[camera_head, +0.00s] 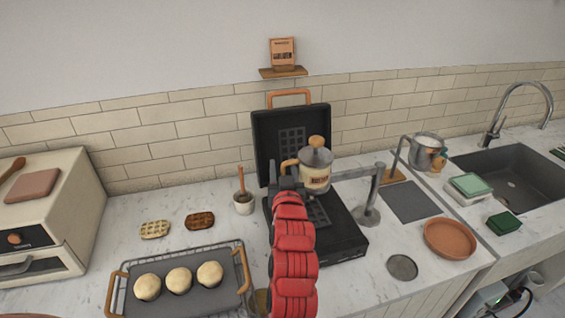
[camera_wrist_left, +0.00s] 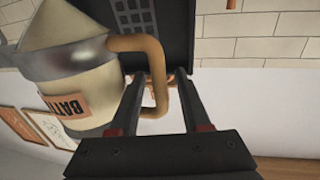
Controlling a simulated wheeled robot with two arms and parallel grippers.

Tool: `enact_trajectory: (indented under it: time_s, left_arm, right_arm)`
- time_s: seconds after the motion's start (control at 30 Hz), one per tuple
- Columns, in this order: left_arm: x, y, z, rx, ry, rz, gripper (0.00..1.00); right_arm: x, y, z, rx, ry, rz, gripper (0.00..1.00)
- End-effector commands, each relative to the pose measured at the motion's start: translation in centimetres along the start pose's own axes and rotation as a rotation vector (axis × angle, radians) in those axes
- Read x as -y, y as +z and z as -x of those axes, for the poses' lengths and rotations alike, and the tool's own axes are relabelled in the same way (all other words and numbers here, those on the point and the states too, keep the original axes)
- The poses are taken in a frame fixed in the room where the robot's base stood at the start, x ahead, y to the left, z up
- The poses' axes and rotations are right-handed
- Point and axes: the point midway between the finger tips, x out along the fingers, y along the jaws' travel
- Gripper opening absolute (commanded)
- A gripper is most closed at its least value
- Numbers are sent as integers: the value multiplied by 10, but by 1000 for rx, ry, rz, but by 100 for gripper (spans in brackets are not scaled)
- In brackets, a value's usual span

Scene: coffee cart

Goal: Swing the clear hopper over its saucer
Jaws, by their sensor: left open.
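The clear hopper (camera_head: 316,176) has a cream body, an orange label, a grey lid with a wooden knob and a wooden loop handle. A grey arm joins it to an upright metal post (camera_head: 371,196), and it hangs above the open waffle iron (camera_head: 345,243). It looms large in the left wrist view (camera_wrist_left: 78,85). My left gripper (camera_wrist_left: 165,85) is open, with its fingers on either side of the handle (camera_wrist_left: 157,75); I cannot tell if they touch it. A terracotta saucer (camera_head: 450,239) and a flat grey disc (camera_head: 402,267) lie right of the post. My right gripper is not in view.
A tray (camera_head: 240,290) with several round buns sits front left, with two waffles (camera_head: 154,229) behind it. A small cup (camera_head: 243,204) stands beside the iron. A metal jug (camera_head: 427,152), a grey mat (camera_head: 411,202) and a sink (camera_head: 510,180) are to the right.

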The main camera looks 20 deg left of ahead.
Motion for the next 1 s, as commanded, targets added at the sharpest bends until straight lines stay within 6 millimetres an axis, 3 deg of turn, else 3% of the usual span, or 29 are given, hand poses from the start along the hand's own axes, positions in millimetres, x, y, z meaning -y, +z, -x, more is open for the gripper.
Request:
enact_trajectory:
  time_s: [0.13, 0.43, 0.7, 1.0]
  left_arm:
    - [0, 1, -10, 4, 0, -1, 47]
    - [0, 2, -12, 3, 1, 0, 47]
    - [0, 2, -12, 2, 1, 0, 0]
    - [0, 2, -12, 2, 1, 0, 0]
  right_arm:
    - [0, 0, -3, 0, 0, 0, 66]
    - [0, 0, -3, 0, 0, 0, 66]
    - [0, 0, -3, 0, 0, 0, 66]
    - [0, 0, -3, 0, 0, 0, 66]
